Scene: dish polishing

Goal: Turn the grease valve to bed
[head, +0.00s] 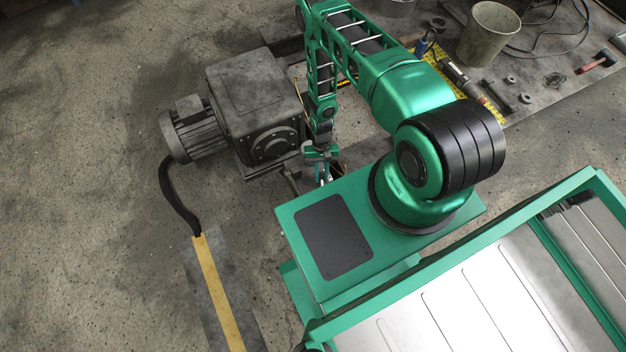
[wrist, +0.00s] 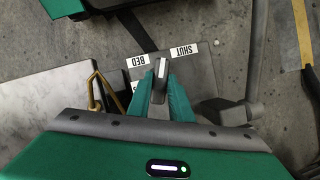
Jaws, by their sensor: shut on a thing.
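The grease valve shows in the wrist view as a dark lever handle with a light edge (wrist: 162,68) over a grey plate (wrist: 203,75). My gripper (wrist: 160,88) is shut on this handle, one green finger on each side. A third label at the left is mostly hidden by a finger. In the head view my gripper (head: 322,172) is small beside the gearbox, and the valve cannot be made out.
A grey gearbox (head: 255,90) with a motor (head: 195,130) stands left of my arm. A brass-coloured bent piece (wrist: 97,85) is left of the gripper in the wrist view. A bucket (head: 488,35) and loose tools lie at the upper right. Floor at the left is open.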

